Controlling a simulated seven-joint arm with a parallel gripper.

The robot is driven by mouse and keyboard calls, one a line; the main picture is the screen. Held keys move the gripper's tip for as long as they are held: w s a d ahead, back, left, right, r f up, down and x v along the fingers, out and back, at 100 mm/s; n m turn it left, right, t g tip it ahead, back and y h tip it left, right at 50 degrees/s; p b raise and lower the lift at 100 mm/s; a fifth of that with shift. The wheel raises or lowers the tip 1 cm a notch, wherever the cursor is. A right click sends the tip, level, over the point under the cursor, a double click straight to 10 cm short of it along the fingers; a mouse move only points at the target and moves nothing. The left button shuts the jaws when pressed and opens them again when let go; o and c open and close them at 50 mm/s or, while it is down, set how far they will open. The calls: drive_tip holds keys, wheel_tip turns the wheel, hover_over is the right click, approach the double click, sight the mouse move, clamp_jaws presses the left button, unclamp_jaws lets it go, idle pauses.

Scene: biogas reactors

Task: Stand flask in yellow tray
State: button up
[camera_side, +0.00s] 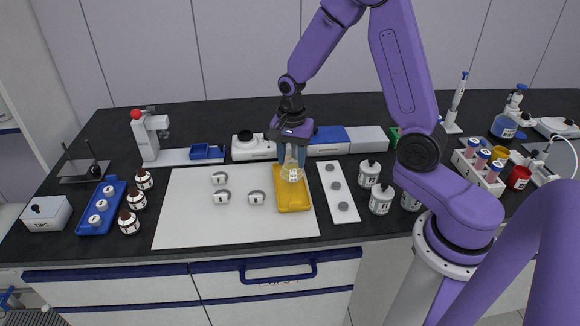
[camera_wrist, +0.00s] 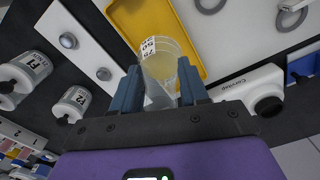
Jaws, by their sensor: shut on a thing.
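The flask (camera_side: 292,171) is clear glass with a pale yellowish content and white markings. My gripper (camera_side: 291,150) is shut on its upper part and holds it upright over the far part of the yellow tray (camera_side: 293,201). In the wrist view the flask (camera_wrist: 160,62) sits between my gripper's two blue fingers (camera_wrist: 158,90), and the yellow tray (camera_wrist: 122,13) lies behind it. Whether the flask's base touches the tray or hangs just above it, I cannot tell.
The tray lies on a white mat (camera_side: 180,225) with several small grey-white pieces (camera_side: 221,197) to its left. A white strip with grey discs (camera_side: 335,180) is close on its right. Labelled jars (camera_side: 381,198) stand further right. A white device (camera_side: 250,146) is behind.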

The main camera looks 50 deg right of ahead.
sight(290, 167)
drive_tip(key=shift+w+f, duration=0.3)
drive_tip(key=shift+f, duration=1.55)
drive_tip(key=shift+f, duration=0.2)
drive_tip(key=o, duration=1.1)
drive_tip(key=shift+r, duration=0.15)
drive_tip(key=shift+r, duration=6.1)
